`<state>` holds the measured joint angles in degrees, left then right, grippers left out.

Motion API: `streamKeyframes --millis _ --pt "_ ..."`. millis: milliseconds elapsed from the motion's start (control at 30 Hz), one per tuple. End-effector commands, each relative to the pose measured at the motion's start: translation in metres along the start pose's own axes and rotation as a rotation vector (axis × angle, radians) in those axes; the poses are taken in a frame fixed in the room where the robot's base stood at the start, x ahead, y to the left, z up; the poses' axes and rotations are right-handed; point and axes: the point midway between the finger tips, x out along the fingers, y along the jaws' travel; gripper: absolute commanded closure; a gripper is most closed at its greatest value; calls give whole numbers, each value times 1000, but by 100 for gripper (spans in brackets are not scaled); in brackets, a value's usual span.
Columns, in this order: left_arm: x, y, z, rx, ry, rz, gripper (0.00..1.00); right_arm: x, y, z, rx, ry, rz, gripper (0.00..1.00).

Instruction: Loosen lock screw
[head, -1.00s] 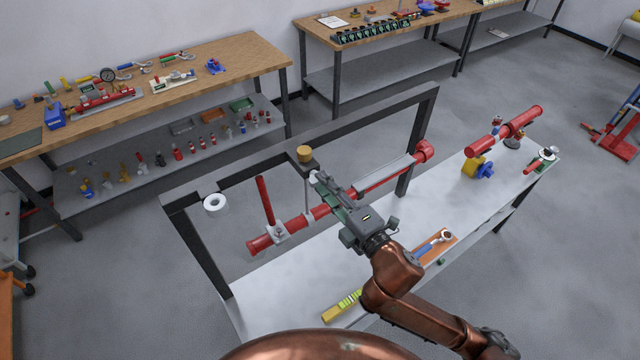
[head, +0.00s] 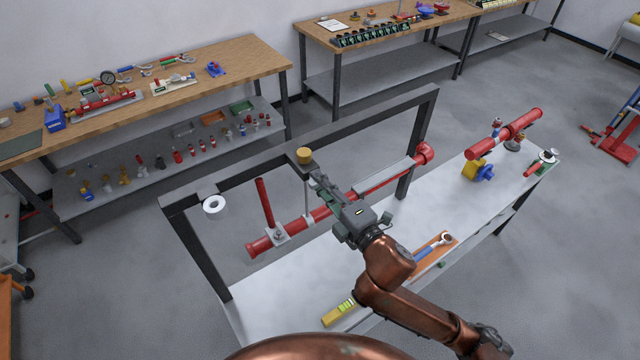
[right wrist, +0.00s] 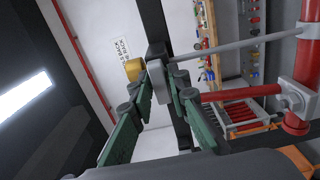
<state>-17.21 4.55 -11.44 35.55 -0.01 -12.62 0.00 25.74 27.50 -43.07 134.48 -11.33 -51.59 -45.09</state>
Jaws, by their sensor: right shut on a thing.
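A dark bracket with a yellow knob (head: 305,155) sticks out from the frame's top rail. A thin rod hangs below it toward the red pipe (head: 330,211). My right gripper (head: 318,180) is at this bracket, just below and right of the yellow knob. In the right wrist view its green fingers (right wrist: 160,92) are closed around a small grey piece (right wrist: 158,75) beside the yellow knob (right wrist: 133,69). I cannot tell for sure whether this piece is the lock screw. The fingertips partly hide it. My left gripper is not in view.
The dark frame (head: 250,168) stands on the grey bench. A white ring (head: 214,206) hangs at its left. A red lever (head: 264,202) rises from the pipe. A wrench on an orange mat (head: 436,249) and a yellow level (head: 340,312) lie in front.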

Motion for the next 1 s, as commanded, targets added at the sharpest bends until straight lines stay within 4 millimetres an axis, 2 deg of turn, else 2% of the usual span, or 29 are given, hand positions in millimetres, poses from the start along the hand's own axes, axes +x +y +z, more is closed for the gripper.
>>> streamKeyframes --millis 267,600,1000 --pt "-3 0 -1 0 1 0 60 0 0 0 -33 -1 -3 100" --pt "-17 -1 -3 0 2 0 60 0 0 0 -291 0 -3 100" --pt "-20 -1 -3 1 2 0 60 0 -1 1 -346 -1 -4 100"
